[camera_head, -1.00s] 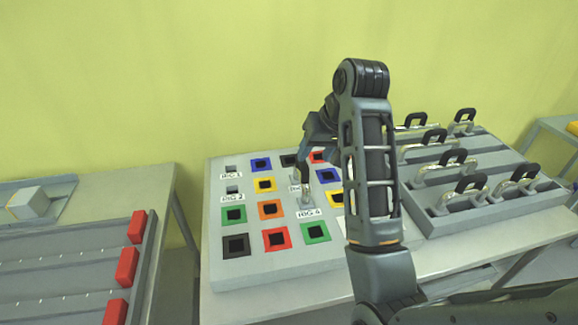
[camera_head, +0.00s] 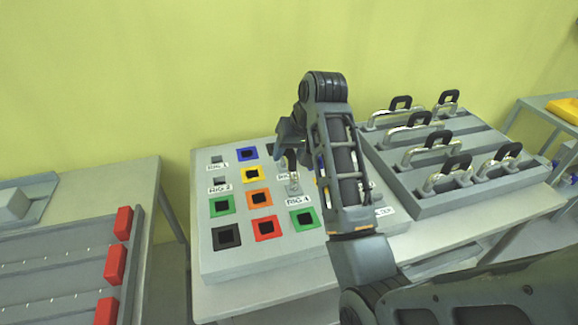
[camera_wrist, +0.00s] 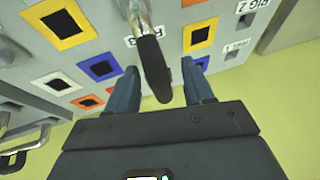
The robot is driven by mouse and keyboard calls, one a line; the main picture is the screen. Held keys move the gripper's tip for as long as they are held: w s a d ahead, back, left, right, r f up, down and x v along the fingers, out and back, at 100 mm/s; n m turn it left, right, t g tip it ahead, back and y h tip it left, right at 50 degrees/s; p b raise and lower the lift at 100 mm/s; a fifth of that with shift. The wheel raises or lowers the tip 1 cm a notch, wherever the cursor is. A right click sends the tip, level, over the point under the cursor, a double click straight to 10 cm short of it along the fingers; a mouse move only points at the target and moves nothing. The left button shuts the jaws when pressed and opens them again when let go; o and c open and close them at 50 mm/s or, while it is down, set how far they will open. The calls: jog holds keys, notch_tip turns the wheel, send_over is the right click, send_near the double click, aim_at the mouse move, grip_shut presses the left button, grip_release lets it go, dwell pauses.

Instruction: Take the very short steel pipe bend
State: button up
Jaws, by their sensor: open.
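A very short steel pipe bend with a black grip stands on the grey board, its steel part (camera_head: 293,183) showing by the RIG 4 label in the head view. In the wrist view its black grip (camera_wrist: 153,66) runs between the fingers of my gripper (camera_wrist: 162,88), and its steel end (camera_wrist: 140,16) lies beyond at the top. My gripper (camera_head: 289,152) is open, with one finger on each side of the grip and gaps visible. In the head view my arm hides part of the board, and the grip is hard to make out.
The grey board (camera_head: 225,262) has coloured square sockets. To its right a grey rack (camera_head: 420,205) holds several steel pipe bends with black grips. At the left stands a table with red blocks (camera_head: 115,264). A yellow-green wall stands behind.

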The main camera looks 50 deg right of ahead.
jog(key=shift+c, duration=0.2)
grip_shut()
dwell(0.4)
